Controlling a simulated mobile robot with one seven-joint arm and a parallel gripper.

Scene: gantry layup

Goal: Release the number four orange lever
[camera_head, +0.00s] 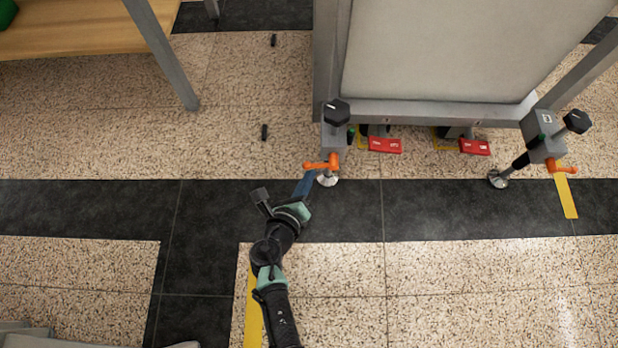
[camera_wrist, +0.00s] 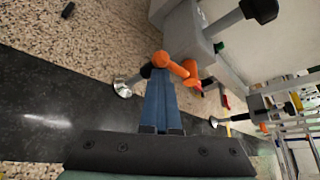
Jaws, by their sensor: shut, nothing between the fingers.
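One orange lever (camera_head: 322,164) is on the grey clamp block at the frame's near left corner. A second orange lever (camera_head: 562,167) is on the block at the right corner. I cannot read a number on either. My gripper (camera_head: 313,174) has its blue fingers shut and empty, with the tips right at the left lever. In the wrist view the closed fingertips (camera_wrist: 160,76) overlap the lower end of this orange lever (camera_wrist: 178,67); whether they touch it I cannot tell. The right lever shows small in the wrist view (camera_wrist: 263,127).
A grey frame with a pale panel (camera_head: 430,50) stands behind the levers. Black knobs (camera_head: 336,112) and round metal feet (camera_head: 498,179) stick out at its corners. Red pedals (camera_head: 385,145) sit low between them. A wooden table (camera_head: 80,30) is at upper left.

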